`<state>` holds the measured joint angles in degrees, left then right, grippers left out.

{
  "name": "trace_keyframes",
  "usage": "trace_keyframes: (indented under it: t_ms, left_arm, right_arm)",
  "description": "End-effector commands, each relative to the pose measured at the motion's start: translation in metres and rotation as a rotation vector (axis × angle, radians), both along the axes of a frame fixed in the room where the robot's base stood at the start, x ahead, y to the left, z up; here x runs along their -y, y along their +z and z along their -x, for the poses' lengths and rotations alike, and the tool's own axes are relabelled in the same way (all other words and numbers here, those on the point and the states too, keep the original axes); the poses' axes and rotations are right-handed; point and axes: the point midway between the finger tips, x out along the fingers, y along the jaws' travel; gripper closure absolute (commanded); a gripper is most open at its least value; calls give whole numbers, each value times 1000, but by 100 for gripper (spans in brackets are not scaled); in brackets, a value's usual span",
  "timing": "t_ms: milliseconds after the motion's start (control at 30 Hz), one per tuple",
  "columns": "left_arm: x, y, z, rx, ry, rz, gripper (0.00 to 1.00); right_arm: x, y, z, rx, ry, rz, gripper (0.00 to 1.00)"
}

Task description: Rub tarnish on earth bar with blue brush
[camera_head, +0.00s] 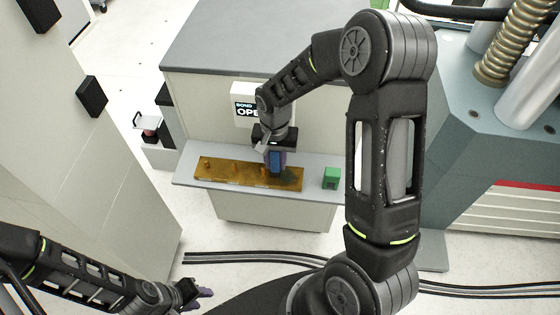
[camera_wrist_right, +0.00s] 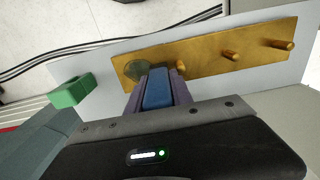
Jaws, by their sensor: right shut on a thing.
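The earth bar (camera_head: 225,173) is a brass-coloured bar with several pegs, lying on a pale shelf; it also shows in the right wrist view (camera_wrist_right: 205,50). A dark greenish tarnish patch (camera_head: 290,178) is near its right end in the head view, and at its left end in the wrist view (camera_wrist_right: 137,69). My right gripper (camera_head: 275,162) is shut on the blue brush (camera_wrist_right: 157,92) and holds it at the bar beside the patch. Whether the brush touches the bar is unclear. My left gripper (camera_head: 203,296) is low at the left, away from the bar, its finger gap unclear.
A small green holder (camera_head: 331,178) stands on the shelf (camera_head: 315,163) right of the bar. A white sign (camera_head: 246,100) is on the cabinet front behind. A grey-blue machine (camera_head: 470,150) stands at the right. Dark cables or rails (camera_head: 230,257) cross the floor in front.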

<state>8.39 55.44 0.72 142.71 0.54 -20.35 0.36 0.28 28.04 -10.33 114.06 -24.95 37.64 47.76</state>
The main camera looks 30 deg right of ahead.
Motion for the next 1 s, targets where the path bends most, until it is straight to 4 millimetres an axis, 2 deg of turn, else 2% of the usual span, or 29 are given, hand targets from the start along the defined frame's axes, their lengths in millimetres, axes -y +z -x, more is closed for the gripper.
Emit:
trace_keyframes:
  t_ms: [567,1000]
  left_arm:
    - [0,-3,0,0,0,0,64]
    - [0,-4,0,0,0,0,64]
  right_arm:
    - [1,0,1,0,-1,0,100]
    - [26,-1,20,0,-2,0,100]
